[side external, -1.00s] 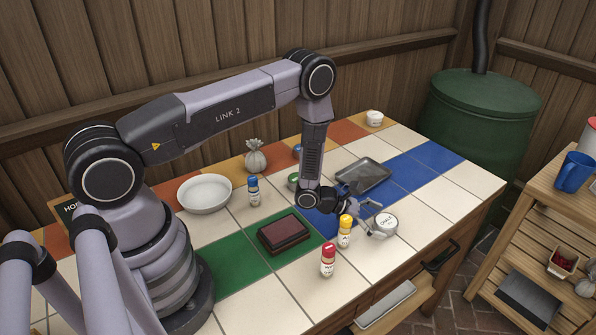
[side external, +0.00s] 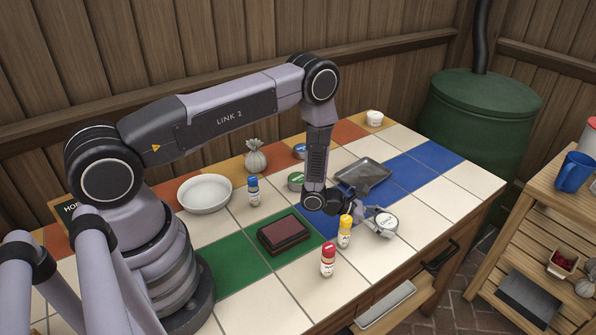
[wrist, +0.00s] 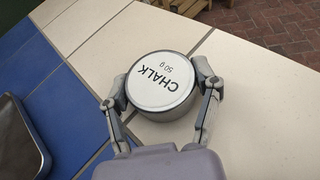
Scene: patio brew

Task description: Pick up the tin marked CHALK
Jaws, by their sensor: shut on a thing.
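The CHALK tin (wrist: 162,82) is round and grey with a white lid marked "CHALK 50 g" in the wrist view. My gripper (wrist: 160,88) is shut on it, with one finger against each side. In the side view the tin (side external: 386,222) shows at the right end of my gripper (side external: 382,224), near the front right of the tiled table. I cannot tell whether the tin touches the tiles or is slightly above them.
A dark metal tray (side external: 363,174) lies behind. A maroon pad (side external: 284,233) lies to the left. White tiles (side external: 446,206) to the right are clear.

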